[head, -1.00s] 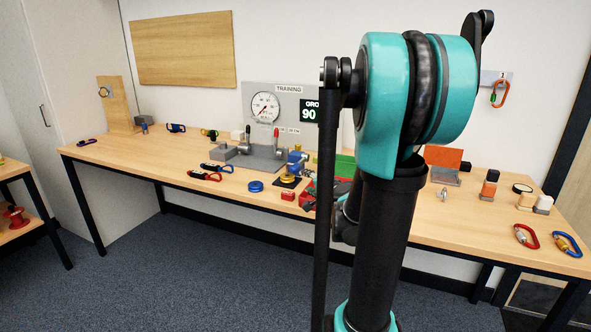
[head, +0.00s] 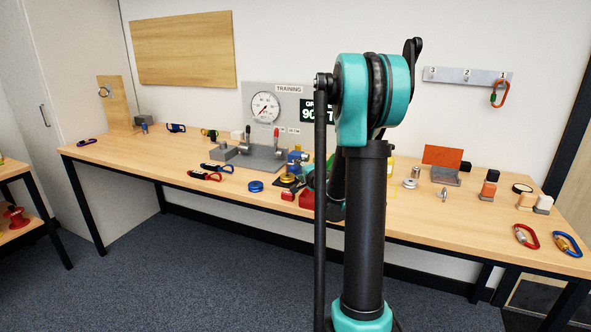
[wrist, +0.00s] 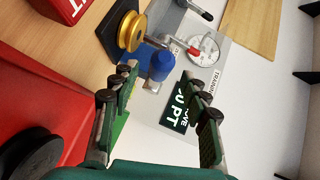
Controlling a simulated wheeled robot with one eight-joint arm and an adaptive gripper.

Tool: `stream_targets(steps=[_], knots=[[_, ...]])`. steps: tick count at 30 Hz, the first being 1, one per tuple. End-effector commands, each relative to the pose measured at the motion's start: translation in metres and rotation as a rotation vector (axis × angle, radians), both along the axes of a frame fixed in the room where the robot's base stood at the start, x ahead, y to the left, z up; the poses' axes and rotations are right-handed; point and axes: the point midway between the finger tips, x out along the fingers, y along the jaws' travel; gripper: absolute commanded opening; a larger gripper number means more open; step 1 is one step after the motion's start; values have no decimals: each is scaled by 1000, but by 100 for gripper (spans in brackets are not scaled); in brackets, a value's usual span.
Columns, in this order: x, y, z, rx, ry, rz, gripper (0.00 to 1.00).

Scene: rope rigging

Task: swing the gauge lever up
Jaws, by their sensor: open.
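The training rig stands on the bench in the head view, with a round dial gauge (head: 265,107) on its grey panel (head: 290,92). Two upright levers stand before it, a red-tipped lever (head: 276,134) and a dark-tipped lever (head: 248,133); I cannot tell which is the gauge lever. In the wrist view the gauge (wrist: 203,48), a red-tipped lever (wrist: 193,50) and a dark handle (wrist: 200,12) lie beyond my fingertips. My gripper (wrist: 160,95) is open, with nothing gripped. A blue knob (wrist: 160,66) shows just beyond the fingers. My arm hides the gripper in the head view.
A brass spool (wrist: 131,31) on a black pad and a red box (wrist: 30,110) are close by in the wrist view. A black display (wrist: 180,108) is on the panel. Carabiners (head: 205,175) lie left on the bench; a hook rail (head: 467,76) is on the wall.

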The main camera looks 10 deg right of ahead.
Motion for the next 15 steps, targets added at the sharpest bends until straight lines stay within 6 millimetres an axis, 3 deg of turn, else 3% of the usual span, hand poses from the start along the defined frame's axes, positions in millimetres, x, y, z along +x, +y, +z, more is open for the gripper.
stream_targets(steps=[6, 15], knots=[[31, 5, -7, -1, 0, 1, 46], [43, 6, -9, 1, 0, 0, 46]])
